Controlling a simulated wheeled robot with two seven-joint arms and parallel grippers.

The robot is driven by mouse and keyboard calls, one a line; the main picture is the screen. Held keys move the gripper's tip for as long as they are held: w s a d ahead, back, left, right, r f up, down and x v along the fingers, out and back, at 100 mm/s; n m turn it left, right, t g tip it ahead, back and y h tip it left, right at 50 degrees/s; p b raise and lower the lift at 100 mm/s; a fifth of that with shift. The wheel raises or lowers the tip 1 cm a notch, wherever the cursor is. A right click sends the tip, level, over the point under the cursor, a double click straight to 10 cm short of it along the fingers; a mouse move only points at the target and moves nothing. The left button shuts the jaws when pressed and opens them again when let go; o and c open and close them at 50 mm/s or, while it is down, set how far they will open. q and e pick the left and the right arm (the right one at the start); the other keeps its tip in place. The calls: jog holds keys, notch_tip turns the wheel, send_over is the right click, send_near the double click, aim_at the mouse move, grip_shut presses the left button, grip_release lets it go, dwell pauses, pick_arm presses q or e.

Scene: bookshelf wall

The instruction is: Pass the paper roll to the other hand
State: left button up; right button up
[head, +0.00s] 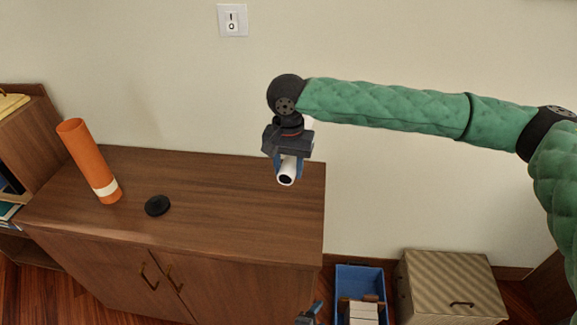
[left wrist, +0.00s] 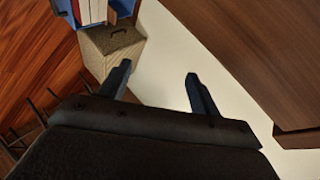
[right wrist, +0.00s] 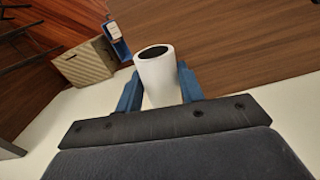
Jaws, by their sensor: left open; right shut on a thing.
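The paper roll (head: 286,178) is a white tube with a dark open end. My right gripper (head: 287,165) is shut on it and holds it above the right end of the wooden cabinet. In the right wrist view the roll (right wrist: 156,72) stands between the two blue fingers of the right gripper (right wrist: 160,88), its dark end facing away from the wrist. My left gripper (left wrist: 157,80) is open and empty in the left wrist view. In the head view only a small part of it shows at the bottom edge, right of the cabinet.
The wooden cabinet (head: 230,195) bears an orange tube (head: 88,160) with a white band and a black disc (head: 157,205). A blue bin (head: 360,272) with books and a striped box (head: 450,285) stand on the floor at right. The cabinet top's middle is free.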

pick_arm(q)
jog(key=s+a+f+n+g+y, duration=0.2)
jog(key=s+a+f+n+g, duration=0.2)
jog(key=a, duration=0.7)
jog(key=s+a+f+n+g+y, duration=0.3)
jog(key=s+a+f+n+g, duration=0.2)
jog(key=s+a+f+n, duration=0.3)
jog(key=shift+s+a+f+n, duration=0.35)
jog(key=shift+s+a+n, duration=0.25)
jog(key=shift+a+n, duration=1.3)
jog(key=shift+d+n, duration=0.4)
